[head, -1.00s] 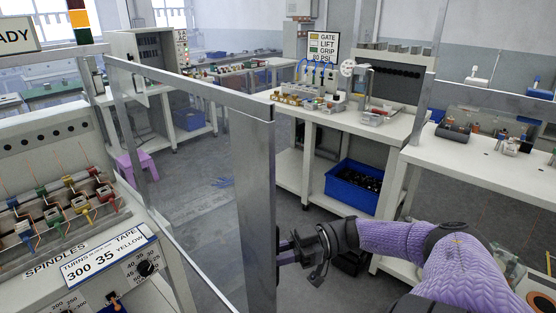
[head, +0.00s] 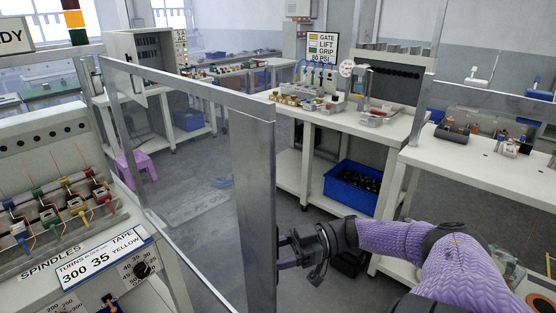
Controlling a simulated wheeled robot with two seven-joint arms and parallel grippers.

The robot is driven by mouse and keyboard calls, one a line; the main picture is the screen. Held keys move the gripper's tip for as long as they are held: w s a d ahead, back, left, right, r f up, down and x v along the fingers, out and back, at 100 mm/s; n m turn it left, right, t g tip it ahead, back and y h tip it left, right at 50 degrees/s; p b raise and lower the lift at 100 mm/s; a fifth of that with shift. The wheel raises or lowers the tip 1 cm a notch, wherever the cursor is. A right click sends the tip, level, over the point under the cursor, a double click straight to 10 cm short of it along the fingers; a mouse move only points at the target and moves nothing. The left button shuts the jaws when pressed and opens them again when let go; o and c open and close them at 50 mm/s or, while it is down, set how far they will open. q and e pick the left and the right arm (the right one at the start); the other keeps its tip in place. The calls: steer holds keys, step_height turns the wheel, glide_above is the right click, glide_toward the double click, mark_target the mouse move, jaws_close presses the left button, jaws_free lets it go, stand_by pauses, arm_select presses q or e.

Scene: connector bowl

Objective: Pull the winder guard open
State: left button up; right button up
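The winder guard is a clear panel in a grey metal frame (head: 256,190), standing out from the winder (head: 75,215) at left. Its wide upright post is nearest me, and its top rail runs back to the left. My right gripper (head: 284,249) is at the right side of this post, where a dark handle partly shows. Its fingertips meet the handle area, but the post and fingers hide how they close on it. My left gripper is not in view.
The winder carries several coloured spindles and a "SPINDLES" label panel (head: 100,256). A white bench (head: 350,120) with a blue bin (head: 353,186) below stands behind the guard. Another bench (head: 480,165) is at right.

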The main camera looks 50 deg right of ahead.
steer(key=b+v, duration=0.3)
steer(key=v, duration=0.7)
